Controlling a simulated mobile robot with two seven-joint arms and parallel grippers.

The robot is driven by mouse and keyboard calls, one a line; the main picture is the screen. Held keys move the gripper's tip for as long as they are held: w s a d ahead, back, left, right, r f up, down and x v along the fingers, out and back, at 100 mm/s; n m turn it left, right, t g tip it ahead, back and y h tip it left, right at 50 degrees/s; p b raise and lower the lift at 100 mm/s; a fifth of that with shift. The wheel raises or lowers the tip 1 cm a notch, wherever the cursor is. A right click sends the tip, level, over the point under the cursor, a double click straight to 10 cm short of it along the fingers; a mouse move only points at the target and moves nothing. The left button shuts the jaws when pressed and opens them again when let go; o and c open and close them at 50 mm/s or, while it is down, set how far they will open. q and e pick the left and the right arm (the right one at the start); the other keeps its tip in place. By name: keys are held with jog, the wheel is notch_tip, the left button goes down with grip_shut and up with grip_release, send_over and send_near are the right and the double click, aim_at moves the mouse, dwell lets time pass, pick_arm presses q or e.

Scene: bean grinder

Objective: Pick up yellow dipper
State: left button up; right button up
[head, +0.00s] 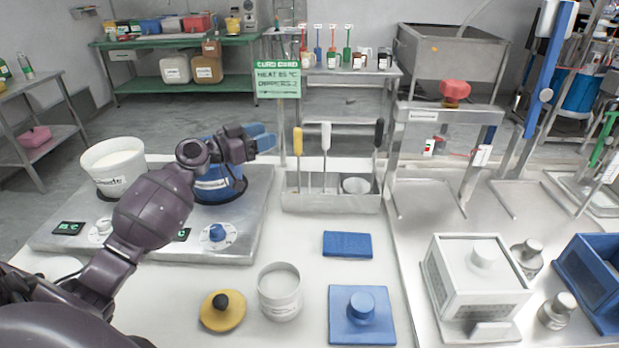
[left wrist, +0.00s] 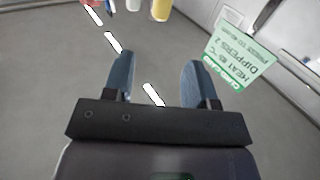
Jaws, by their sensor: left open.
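The yellow dipper (head: 298,141) stands upright in a grey metal rack (head: 330,203), its yellow handle pointing up. A white-handled dipper (head: 326,136) stands to its right, and a dark-handled tool (head: 378,133) is at the rack's right end. My left gripper (head: 268,137) is just left of the yellow handle, apart from it. In the left wrist view its two blue fingers (left wrist: 155,75) are spread with nothing between them. A yellow handle end (left wrist: 161,9) shows at that view's top edge, beyond the fingers. My right gripper is not in view.
A blue pot (head: 215,187) stands below my left gripper on the hot plate, with a white pot (head: 113,165) to its left. A green sign (head: 277,80) stands behind the rack. A blue block (head: 347,245) and a white cup (head: 279,292) lie nearer on the table.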

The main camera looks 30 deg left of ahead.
aim_at(301, 131)
pick_arm(q)
jog(key=x, duration=0.3)
jog(key=f+x, duration=0.1)
jog(key=x, duration=0.7)
jog(key=shift+s+d+f+p, duration=0.1)
jog(key=shift+d+f+p, duration=0.05)
jog(key=shift+f+p, duration=0.25)
jog(key=shift+w+d+f, duration=0.1)
jog(key=shift+w, duration=0.25)
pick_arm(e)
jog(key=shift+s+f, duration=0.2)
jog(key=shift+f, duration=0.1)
